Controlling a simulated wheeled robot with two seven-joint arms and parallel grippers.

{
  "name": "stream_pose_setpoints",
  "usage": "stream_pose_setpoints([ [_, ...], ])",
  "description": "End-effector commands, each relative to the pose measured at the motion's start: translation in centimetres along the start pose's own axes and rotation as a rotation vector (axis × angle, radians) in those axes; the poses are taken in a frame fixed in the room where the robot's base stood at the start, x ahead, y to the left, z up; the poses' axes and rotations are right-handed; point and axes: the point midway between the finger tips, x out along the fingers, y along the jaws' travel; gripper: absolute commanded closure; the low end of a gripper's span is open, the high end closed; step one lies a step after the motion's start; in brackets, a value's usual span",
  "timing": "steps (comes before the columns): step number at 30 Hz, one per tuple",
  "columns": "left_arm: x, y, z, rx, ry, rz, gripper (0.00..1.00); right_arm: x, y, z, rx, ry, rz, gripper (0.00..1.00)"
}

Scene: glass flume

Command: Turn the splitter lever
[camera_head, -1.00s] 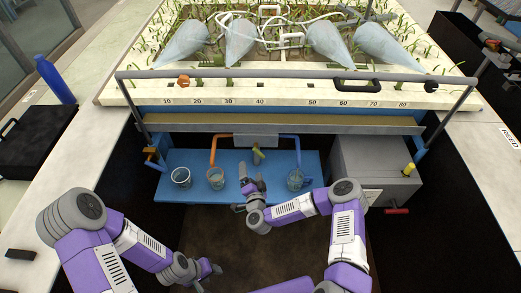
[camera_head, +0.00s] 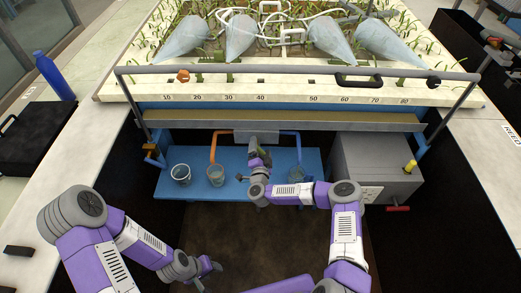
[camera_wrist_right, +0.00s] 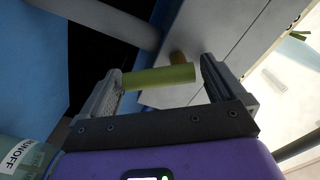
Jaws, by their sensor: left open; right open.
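The splitter lever, a yellow-green bar (camera_wrist_right: 160,77), lies across the gap between the two fingers of my right gripper (camera_wrist_right: 162,88) in the right wrist view. The fingers stand apart; I cannot tell whether either touches the bar. A brown pivot (camera_wrist_right: 178,57) shows behind it on a pale grey face. In the head view my right gripper (camera_head: 257,152) is in front of the grey splitter box (camera_head: 256,136) and mostly hides the lever. My left gripper (camera_head: 208,268) is open and empty, low over the dark floor.
Two cups (camera_head: 180,174) (camera_head: 216,175) stand on the blue shelf (camera_head: 235,190) left of my right gripper. Another cup (camera_head: 295,177) is partly behind my right arm. An orange pipe (camera_head: 213,147) and a blue pipe (camera_head: 298,146) flank the box. A grey rail (camera_head: 300,70) runs above.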

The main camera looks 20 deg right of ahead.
Motion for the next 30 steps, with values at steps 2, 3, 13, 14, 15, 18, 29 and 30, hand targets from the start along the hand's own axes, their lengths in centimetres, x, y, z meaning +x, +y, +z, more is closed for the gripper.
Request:
stream_pose_setpoints([
  [2, 0.0, 0.0, 0.0, 0.0, 0.0, 0.0, 0.54, 0.0, 0.0, 0.0, 0.0, 0.0, 0.0, 0.06],
  [3, 0.0, 0.0, 0.0, 0.0, 0.0, 0.0, 0.54, 0.0, 0.0, 0.0, 0.0, -0.001, 0.0, 0.12],
  [13, 0.0, 0.0, 0.0, 0.0, 0.0, 0.0, 0.54, -0.1, 0.0, 0.0, 0.0, -0.001, 0.0, 0.54],
  [14, 0.0, 0.0, 0.0, 0.0, 0.0, 0.0, 0.54, -0.1, 0.0, 0.0, 0.001, -0.001, 0.0, 0.54],
  [15, 0.0, 0.0, 0.0, 0.0, 0.0, 0.0, 0.54, -0.1, 0.0, 0.0, 0.004, -0.001, 0.0, 0.54],
  [18, 0.2, -0.1, 0.0, 0.0, 0.0, 0.0, 0.54, -0.1, 0.1, 0.1, 0.021, -0.001, -0.001, 0.54],
  [29, 1.7, -0.7, -0.1, 0.0, 0.0, 0.0, 0.54, 0.0, 0.3, 0.7, 0.22, -0.001, -0.002, 0.54],
  [30, 1.9, -0.7, -0.1, 0.0, 0.0, 0.0, 0.54, 0.0, 0.3, 0.7, 0.251, -0.001, -0.002, 0.54],
])
